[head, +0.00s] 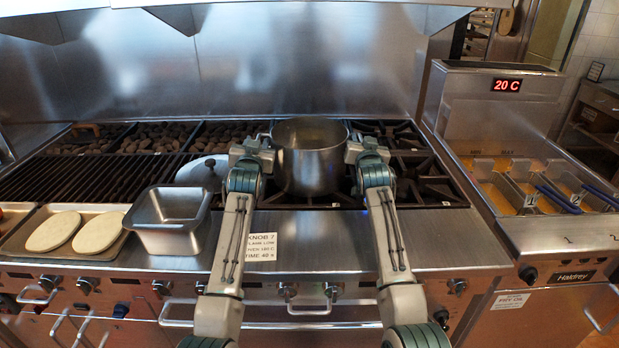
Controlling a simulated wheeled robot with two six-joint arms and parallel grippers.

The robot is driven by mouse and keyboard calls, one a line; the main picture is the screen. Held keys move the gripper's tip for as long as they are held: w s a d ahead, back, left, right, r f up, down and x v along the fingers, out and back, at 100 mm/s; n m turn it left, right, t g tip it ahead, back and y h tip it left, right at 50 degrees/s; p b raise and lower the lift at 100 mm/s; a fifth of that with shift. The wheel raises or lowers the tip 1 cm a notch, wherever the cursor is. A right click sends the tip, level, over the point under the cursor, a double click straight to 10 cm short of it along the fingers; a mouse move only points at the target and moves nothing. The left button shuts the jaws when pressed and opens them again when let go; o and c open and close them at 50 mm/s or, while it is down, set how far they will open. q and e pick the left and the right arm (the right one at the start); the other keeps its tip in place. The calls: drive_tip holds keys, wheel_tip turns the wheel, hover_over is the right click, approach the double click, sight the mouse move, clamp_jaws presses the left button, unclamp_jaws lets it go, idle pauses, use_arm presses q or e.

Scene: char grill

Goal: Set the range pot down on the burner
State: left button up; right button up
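The range pot (311,168), a deep steel pot, is upright over the black burner grates (415,180) at the right part of the range. I cannot tell whether its base rests on the grate or hangs just above it. My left gripper (256,149) is at the pot's left side, by its loop handle (264,138). My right gripper (365,148) is at the right side, where the other handle is hidden. Whether the fingers are shut on the handles is too small to tell.
A steel pan (168,243) and a tray (22,240) with two flatbreads (75,231) stand on the front ledge at left. A pale lid (203,171) lies on the char grill (90,177). A fryer (545,205) stands at right. A label (261,246) is on the front ledge.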

drive_tip(key=shift+s, duration=0.1)
use_arm(q)
drive_tip(key=s, duration=1)
use_arm(e)
drive_tip(key=s, duration=1.2)
use_arm(q)
drive_tip(key=shift+s+d, duration=0.1)
